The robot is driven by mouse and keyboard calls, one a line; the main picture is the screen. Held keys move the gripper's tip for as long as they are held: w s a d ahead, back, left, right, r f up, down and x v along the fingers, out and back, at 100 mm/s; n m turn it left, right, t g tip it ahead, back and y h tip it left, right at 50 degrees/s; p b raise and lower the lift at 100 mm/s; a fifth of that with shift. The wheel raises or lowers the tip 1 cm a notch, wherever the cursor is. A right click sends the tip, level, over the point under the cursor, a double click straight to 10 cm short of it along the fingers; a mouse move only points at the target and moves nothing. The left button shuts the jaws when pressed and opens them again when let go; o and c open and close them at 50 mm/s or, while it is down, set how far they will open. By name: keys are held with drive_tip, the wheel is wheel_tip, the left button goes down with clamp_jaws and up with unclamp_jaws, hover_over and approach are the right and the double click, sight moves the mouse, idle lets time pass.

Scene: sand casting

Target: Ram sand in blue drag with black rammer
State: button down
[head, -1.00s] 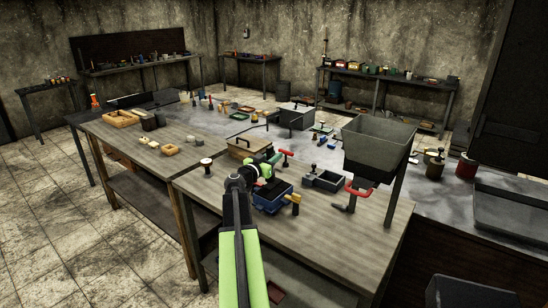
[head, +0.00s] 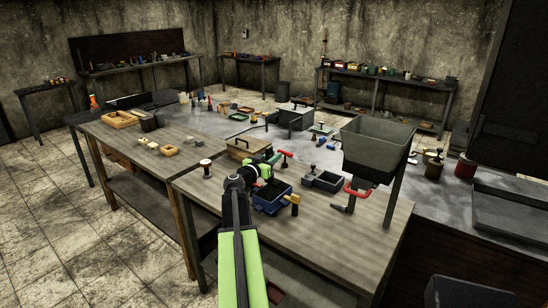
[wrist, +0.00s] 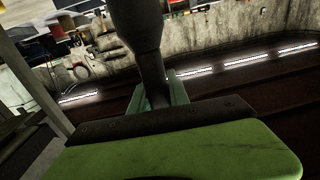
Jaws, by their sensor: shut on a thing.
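The blue drag (head: 285,205) is an open box on the near wooden table, just below and right of my gripper. Sand inside it is too small and dark to make out. My gripper (head: 268,168) reaches over the drag's back edge. In the wrist view my gripper (wrist: 158,95) is shut on a dark, thick-headed shaft, which looks like the black rammer (wrist: 135,28). Its lower end is hidden behind the gripper. In the head view the rammer is mostly hidden by the gripper, so I cannot tell whether it touches the sand.
A dark grey box (head: 327,181) lies to the right, with a large grey hopper (head: 375,142) beyond. The table's front right is clear.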

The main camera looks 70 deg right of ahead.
drive_tip(key=d, duration=0.2)
drive_tip(key=s+d, duration=0.1)
drive_tip(key=shift+d+f, duration=0.1)
drive_tip(key=shift+d, duration=0.3)
wheel_tip(320, 180, down, 3)
drive_tip(key=b, duration=0.3)
drive_tip(key=shift+f+b, duration=0.15)
drive_tip(key=shift+b, duration=0.2)
wheel_tip(320, 180, up, 8)
drive_tip(key=p, duration=0.8)
drive_tip(key=shift+r, duration=0.2)
